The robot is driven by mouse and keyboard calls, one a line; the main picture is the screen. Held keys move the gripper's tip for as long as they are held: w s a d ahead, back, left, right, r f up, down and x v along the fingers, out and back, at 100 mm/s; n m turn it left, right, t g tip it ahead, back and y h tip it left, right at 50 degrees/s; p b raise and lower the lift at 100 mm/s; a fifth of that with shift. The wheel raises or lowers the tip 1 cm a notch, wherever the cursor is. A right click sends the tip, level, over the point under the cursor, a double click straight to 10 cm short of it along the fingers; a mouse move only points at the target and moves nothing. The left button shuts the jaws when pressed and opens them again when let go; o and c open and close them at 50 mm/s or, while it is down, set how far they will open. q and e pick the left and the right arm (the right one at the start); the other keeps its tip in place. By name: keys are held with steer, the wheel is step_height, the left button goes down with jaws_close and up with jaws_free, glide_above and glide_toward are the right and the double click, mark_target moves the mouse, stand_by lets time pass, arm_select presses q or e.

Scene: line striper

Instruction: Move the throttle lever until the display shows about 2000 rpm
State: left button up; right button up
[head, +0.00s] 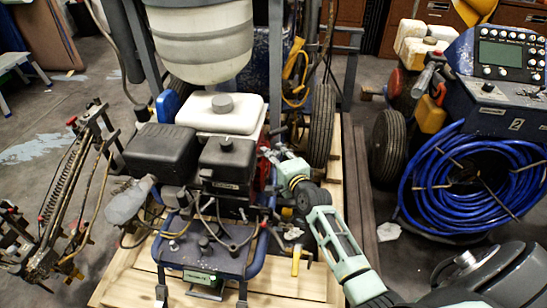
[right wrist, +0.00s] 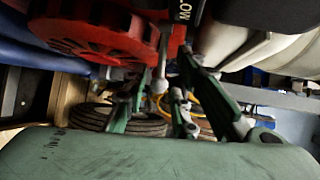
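The striper's engine (head: 222,160) stands in the middle of the head view. My right gripper (head: 271,156) reaches in from the right, against the engine's right side by a red part. In the right wrist view its two green fingers (right wrist: 168,68) are spread apart. A thin grey metal lever (right wrist: 161,75), seemingly the throttle lever, stands between them beside the red engine housing (right wrist: 105,30). I cannot tell whether a finger touches it. In the head view the lever cannot be made out behind the gripper. The display (head: 507,56) is on the right console; its reading is too small to read. My left gripper is out of view.
A coil of blue hose (head: 470,185) hangs below the console at the right. A white bucket (head: 200,40) is behind the engine. A wheel (head: 321,125) stands close behind my right gripper. A spring-loaded frame (head: 65,200) is at the left. The wooden pallet (head: 280,280) lies underneath.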

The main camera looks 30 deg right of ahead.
steer(key=shift+w, duration=0.3)
steer(key=shift+c, duration=0.4)
jaws_close()
